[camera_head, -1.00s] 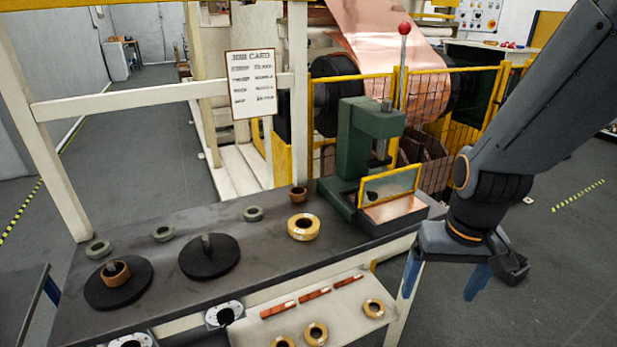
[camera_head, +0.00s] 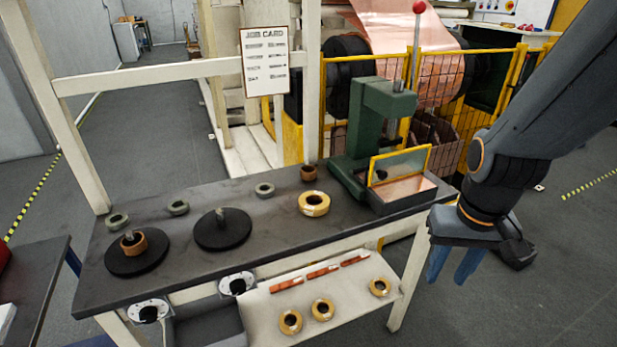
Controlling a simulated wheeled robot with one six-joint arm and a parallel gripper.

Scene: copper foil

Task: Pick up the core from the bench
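The bench (camera_head: 270,240) has a dark top and pale legs. A small brown ring, which looks like a core (camera_head: 308,173), stands near the bench's back edge. Another brown ring (camera_head: 133,243) sits around a spindle on the left black disc (camera_head: 122,265). I cannot tell which one the task means. My gripper (camera_head: 455,265) hangs to the right of the bench, fingers pointing down. Its blue fingers are apart with nothing between them, and it is well away from both brown rings.
A green press (camera_head: 360,135) with a yellow-framed guard stands at the bench's right end. A yellow roll (camera_head: 314,203), grey-green rings (camera_head: 177,207) and a second black disc (camera_head: 223,230) share the top. A lower shelf (camera_head: 345,300) holds rolls and copper strips. A yellow fence (camera_head: 445,100) stands behind.

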